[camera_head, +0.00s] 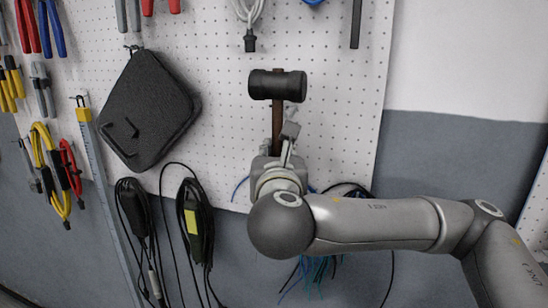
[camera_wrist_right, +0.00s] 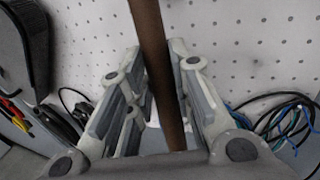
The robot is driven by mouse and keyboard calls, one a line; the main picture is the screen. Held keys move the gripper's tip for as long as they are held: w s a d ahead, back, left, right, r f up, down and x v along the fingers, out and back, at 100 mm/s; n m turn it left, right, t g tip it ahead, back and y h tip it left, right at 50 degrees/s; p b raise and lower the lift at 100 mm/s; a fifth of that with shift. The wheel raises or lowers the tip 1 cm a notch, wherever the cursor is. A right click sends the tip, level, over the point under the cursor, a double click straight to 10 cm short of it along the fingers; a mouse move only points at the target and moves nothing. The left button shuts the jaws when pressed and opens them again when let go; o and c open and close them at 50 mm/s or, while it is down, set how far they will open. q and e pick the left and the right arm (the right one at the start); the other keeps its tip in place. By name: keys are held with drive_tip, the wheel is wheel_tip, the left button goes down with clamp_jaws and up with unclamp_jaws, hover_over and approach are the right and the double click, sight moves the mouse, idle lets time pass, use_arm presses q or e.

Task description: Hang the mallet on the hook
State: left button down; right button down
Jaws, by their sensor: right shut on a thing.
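The mallet (camera_head: 277,86) has a black head and a brown handle. It is upright in front of the white pegboard, head at the top, in the middle of the head view. My right gripper (camera_head: 284,148) is shut on the handle below the head. In the right wrist view the brown handle (camera_wrist_right: 160,70) runs between the fingers of the gripper (camera_wrist_right: 158,95); the head is out of that view. I cannot make out the hook; it may be hidden behind the mallet head. My left gripper is not in view.
The pegboard (camera_head: 335,120) carries a black case (camera_head: 148,110) left of the mallet and cable coils (camera_head: 195,222) below it. A cable with a black plug (camera_head: 250,42) hangs just above the mallet head. Loose coloured wires (camera_head: 318,268) hang below my right arm. Board right of the mallet is clear.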

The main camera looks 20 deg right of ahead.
drive_tip(key=w+d, duration=0.2)
drive_tip(key=w+f, duration=0.1)
drive_tip(key=w, duration=0.1)
drive_tip(key=shift+d, duration=0.4)
idle(0.9)
drive_tip(key=c, duration=1.2)
unclamp_jaws()
drive_tip(key=shift+w, duration=0.1)
